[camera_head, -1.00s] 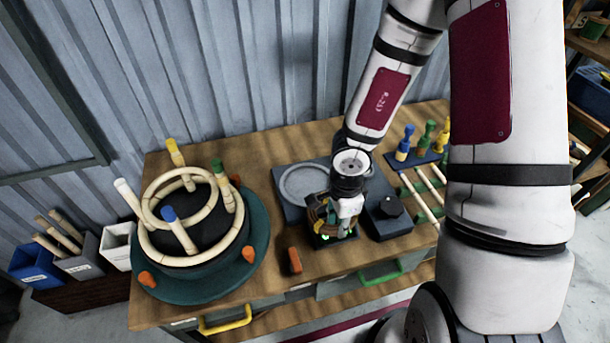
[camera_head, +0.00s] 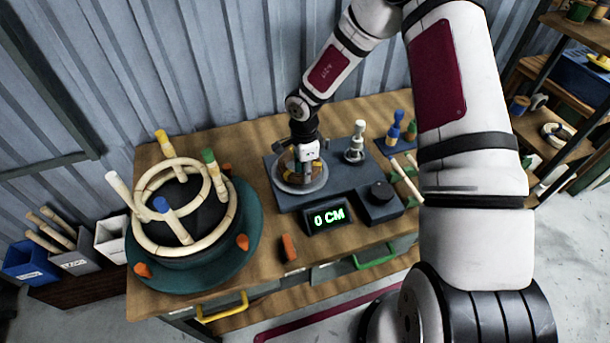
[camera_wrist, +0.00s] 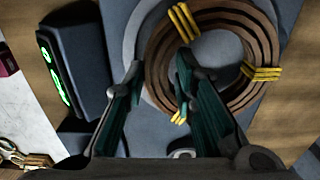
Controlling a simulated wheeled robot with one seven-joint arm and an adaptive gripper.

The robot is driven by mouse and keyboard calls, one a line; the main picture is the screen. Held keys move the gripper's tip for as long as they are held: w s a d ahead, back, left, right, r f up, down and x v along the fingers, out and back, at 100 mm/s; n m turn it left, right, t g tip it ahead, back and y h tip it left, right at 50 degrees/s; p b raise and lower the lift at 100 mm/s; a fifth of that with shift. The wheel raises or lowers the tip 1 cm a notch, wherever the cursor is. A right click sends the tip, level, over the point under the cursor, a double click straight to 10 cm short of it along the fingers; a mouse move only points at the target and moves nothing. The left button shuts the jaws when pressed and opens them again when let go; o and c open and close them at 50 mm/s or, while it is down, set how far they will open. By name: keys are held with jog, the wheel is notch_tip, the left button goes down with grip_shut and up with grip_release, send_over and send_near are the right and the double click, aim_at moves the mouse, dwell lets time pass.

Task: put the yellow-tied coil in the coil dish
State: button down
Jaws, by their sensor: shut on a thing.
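The brown coil with yellow ties (camera_wrist: 253,45) lies flat under my wrist. My gripper (camera_wrist: 159,68) is shut on its near side, one finger inside the ring and one outside. In the head view my gripper (camera_head: 303,168) is over the round grey coil dish (camera_head: 323,181), and the coil (camera_head: 286,167) shows partly behind the fingers. The pale dish rim (camera_wrist: 131,38) shows beside and beneath the coil in the wrist view. I cannot tell whether the coil touches the dish floor.
The dish is part of a dark grey unit with a display reading 0 CM (camera_head: 328,216), a black knob (camera_head: 381,190) and a pale-topped post (camera_head: 356,142). A green round jig (camera_head: 247,250) with pegs and bent rattan stands left. An orange block (camera_head: 289,247) lies in front.

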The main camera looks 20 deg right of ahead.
jog(key=shift+s+f, duration=0.1)
jog(key=shift+f, duration=0.9)
jog(key=c, duration=1.3)
grip_release()
jog(key=shift+f, duration=0.15)
